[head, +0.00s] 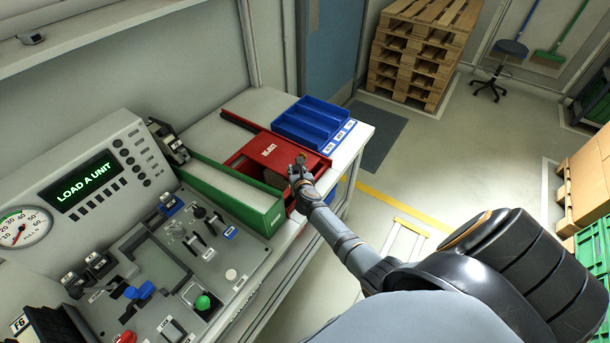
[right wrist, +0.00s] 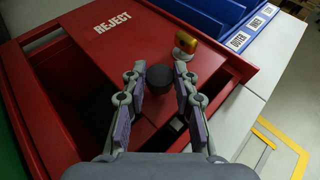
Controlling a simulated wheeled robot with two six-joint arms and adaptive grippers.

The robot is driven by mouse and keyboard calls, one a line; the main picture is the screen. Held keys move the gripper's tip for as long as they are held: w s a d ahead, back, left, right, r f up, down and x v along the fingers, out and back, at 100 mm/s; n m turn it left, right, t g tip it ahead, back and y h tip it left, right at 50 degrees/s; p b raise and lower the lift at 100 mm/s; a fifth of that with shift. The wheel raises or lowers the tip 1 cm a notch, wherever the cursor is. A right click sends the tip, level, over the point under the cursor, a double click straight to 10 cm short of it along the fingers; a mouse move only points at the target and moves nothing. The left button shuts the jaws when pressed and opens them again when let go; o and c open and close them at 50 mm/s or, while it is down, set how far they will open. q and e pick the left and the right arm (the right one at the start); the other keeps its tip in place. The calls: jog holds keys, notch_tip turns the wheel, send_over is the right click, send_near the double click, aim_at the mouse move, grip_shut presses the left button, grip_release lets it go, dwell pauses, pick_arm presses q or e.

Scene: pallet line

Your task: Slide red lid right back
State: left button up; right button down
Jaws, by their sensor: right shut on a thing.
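The red lid (head: 265,149), marked REJECT, lies on the red box (head: 235,117) on the white bench. In the right wrist view the lid (right wrist: 137,42) covers part of the box, and dark openings show at its left side and near the front right. A round black knob (right wrist: 159,78) stands on the lid. My right gripper (head: 298,168) is shut on this knob, one finger on each side, as the right wrist view (right wrist: 159,72) shows. A small orange-yellow piece with a grey end (right wrist: 186,42) is just beyond the right fingertip. My left gripper is not in view.
A blue divided tray (head: 313,124) stands right behind the red box. A green-walled tray (head: 235,197) stands close on its left. The control panel (head: 85,185) reads LOAD A UNIT. Open floor lies right of the bench, with stacked pallets (head: 420,50) farther back.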

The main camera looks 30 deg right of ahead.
jog(key=shift+w+a, duration=0.2)
jog(key=shift+w, duration=0.3)
jog(key=shift+s, duration=0.1)
jog(key=c, duration=1)
grip_release()
jog(key=v, duration=1.2)
jog(key=shift+d+r, duration=0.1)
